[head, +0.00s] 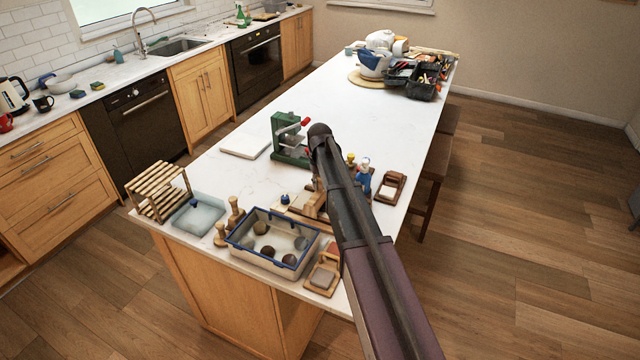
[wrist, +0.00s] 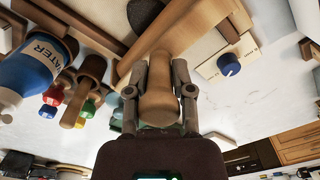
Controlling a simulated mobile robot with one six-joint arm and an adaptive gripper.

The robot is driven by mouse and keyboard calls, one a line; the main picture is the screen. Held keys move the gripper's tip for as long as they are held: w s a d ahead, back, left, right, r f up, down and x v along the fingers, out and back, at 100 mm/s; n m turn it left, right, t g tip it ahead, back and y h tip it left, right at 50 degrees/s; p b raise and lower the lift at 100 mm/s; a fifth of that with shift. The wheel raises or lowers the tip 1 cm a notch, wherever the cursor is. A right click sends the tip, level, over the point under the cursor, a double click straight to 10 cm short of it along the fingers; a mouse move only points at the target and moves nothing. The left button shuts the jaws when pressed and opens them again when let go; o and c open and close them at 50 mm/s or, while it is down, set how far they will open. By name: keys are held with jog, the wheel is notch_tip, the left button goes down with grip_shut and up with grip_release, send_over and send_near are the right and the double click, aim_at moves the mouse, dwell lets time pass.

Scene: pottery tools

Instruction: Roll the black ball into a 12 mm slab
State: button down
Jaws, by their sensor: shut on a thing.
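My gripper (wrist: 160,95) is shut on the near handle of a wooden rolling pin (wrist: 182,32). The pin's body runs up and to the right in the wrist view, over a wooden board (wrist: 95,25). A dark rounded lump (wrist: 145,13), apparently the black ball, shows at the top edge beside the pin; whether the pin touches it I cannot tell. In the head view my arm hides the gripper, and part of the wooden board (head: 308,203) shows beside it. I cannot make out the lump there.
A blue-rimmed tub (head: 255,260) with several balls stands at the counter's front edge. A blue water bottle (wrist: 38,62), coloured knobs (wrist: 68,97) and a wooden tool (wrist: 87,82) stand close by. A green press (head: 288,140) is behind. The counter's middle (head: 345,90) is clear.

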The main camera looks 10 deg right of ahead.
jog(key=shift+s+d+r, duration=0.1)
jog(key=shift+s+d, duration=0.05)
jog(key=shift+d, duration=0.05)
dwell(0.4)
jog(key=shift+d, duration=0.15)
jog(key=shift+s+d+f, duration=0.2)
jog(key=shift+s+d, duration=0.4)
jog(key=shift+s, duration=0.05)
jog(key=shift+s+d+r, duration=0.1)
jog(key=shift+d+r, duration=0.05)
jog(key=shift+d, duration=0.1)
jog(key=shift+a, duration=0.1)
dwell(0.3)
jog(key=shift+w+a, duration=0.3)
jog(key=shift+w, duration=0.05)
jog(key=shift+w+a+f, duration=0.1)
jog(key=shift+a+f, duration=0.1)
jog(key=shift+a, duration=0.1)
